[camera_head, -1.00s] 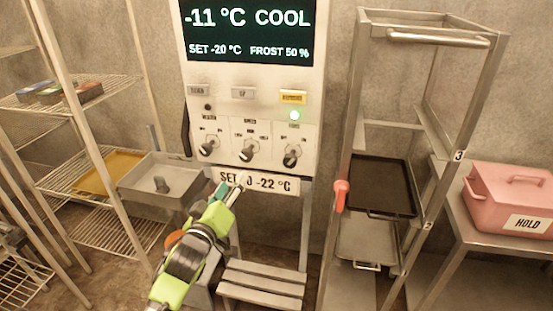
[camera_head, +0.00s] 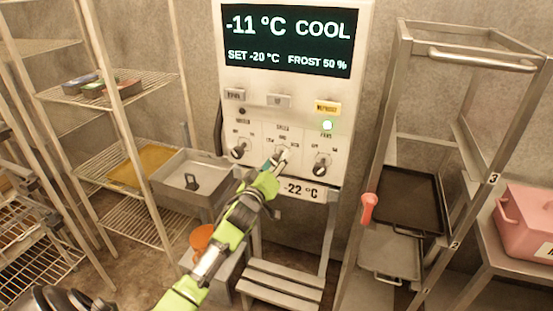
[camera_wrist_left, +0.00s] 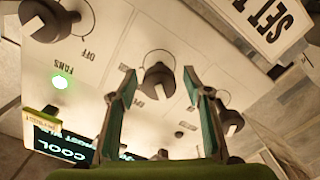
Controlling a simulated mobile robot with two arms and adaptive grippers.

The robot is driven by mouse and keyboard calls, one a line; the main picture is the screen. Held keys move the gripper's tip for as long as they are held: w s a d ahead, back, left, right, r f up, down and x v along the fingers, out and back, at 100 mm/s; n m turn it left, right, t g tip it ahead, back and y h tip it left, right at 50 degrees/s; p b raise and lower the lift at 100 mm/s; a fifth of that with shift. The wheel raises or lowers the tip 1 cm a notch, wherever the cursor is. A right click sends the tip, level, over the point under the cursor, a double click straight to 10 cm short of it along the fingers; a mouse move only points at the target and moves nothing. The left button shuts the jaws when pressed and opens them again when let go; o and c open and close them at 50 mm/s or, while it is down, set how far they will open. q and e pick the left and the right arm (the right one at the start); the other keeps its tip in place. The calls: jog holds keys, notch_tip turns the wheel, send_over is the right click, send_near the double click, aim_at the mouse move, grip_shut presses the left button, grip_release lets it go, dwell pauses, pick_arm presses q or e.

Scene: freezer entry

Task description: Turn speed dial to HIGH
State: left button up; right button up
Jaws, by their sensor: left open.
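The white control panel (camera_head: 345,130) carries three dark dials in a row. The middle one, under the label that reads SPEED, is mostly hidden by my left gripper (camera_head: 281,157) in the head view. In the left wrist view the speed dial (camera_wrist_left: 157,82) sits between the two open green-lined fingers of my left gripper (camera_wrist_left: 159,75), with a gap on each side. Which mark its pointer faces cannot be read. The fans dial (camera_head: 322,162) is to the right and another dial (camera_head: 240,150) to the left.
Above the dials, a display (camera_head: 288,40) reads -11 °C COOL. A set plate (camera_head: 304,191) hangs below. A metal tray (camera_head: 180,190) stands at the left, a step stool (camera_head: 282,275) below, and a rack (camera_head: 400,80) with a red handle (camera_head: 368,207) at the right.

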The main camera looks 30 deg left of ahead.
pick_arm(q)
jog(key=shift+w, duration=0.3)
pick_arm(e)
jog(key=shift+a, duration=0.1)
jog(key=shift+a, duration=0.1)
pick_arm(q)
jog(key=c, duration=1.1)
pick_arm(e)
jog(key=shift+a, duration=0.5)
